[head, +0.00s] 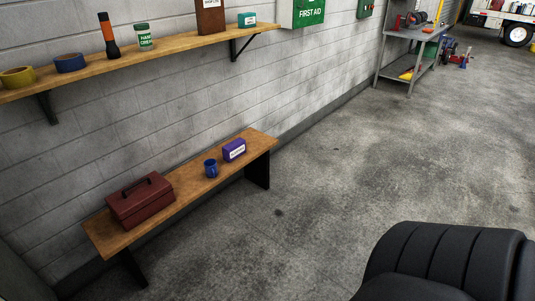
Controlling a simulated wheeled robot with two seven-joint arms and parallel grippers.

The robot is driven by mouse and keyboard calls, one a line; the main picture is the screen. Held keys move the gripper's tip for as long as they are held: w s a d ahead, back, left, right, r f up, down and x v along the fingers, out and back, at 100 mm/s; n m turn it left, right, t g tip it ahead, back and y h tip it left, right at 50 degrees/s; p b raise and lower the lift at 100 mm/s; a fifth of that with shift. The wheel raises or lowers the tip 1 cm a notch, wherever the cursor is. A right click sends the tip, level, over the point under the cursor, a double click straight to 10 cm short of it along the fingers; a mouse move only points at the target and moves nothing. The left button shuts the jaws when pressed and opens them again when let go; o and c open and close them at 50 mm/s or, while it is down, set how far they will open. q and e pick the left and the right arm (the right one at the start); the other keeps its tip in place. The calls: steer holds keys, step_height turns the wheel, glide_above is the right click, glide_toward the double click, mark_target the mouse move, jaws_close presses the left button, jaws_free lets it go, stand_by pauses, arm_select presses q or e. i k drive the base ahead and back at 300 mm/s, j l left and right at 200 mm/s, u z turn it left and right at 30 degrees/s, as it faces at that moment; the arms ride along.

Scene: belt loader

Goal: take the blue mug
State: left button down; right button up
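The blue mug (211,169) stands upright on a low wooden bench (188,196) against the block wall, left of centre in the head view. A dark red toolbox (140,202) is on the bench to its left. A purple box (234,150) with a white label is close to its right. Neither of my grippers shows in the head view.
A wooden wall shelf (160,45) above the bench holds tape rolls, a flashlight (108,36), a hand cream jar (144,37) and boxes. A black padded seat-like object (445,262) fills the lower right. The concrete floor (330,175) before the bench is clear. A metal workbench (412,62) stands further back.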

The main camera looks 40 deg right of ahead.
mark_target(212, 170)
steer(key=z, duration=0.95)
steer(key=u, duration=0.3)
steer(key=i+l+u, duration=0.3)
steer(key=l, duration=0.3)
steer(key=i+l+u, duration=0.35)
steer(key=l, duration=0.35)
steer(key=i+l+u, duration=0.15)
steer(key=l, duration=0.2)
steer(key=i+l, duration=0.15)
steer(key=l, duration=0.25)
steer(key=i+l, duration=0.1)
steer(key=l, duration=0.3)
steer(key=i+l, duration=0.15)
steer(key=l, duration=0.25)
steer(key=i+l, duration=0.15)
steer(key=l, duration=0.2)
steer(key=i+l+u, duration=0.1)
steer(key=l, duration=0.3)
steer(key=i+l, duration=0.15)
steer(key=l, duration=0.25)
steer(key=i+l, duration=0.15)
steer(key=l, duration=0.25)
steer(key=i+l, duration=0.1)
steer(key=l, duration=0.3)
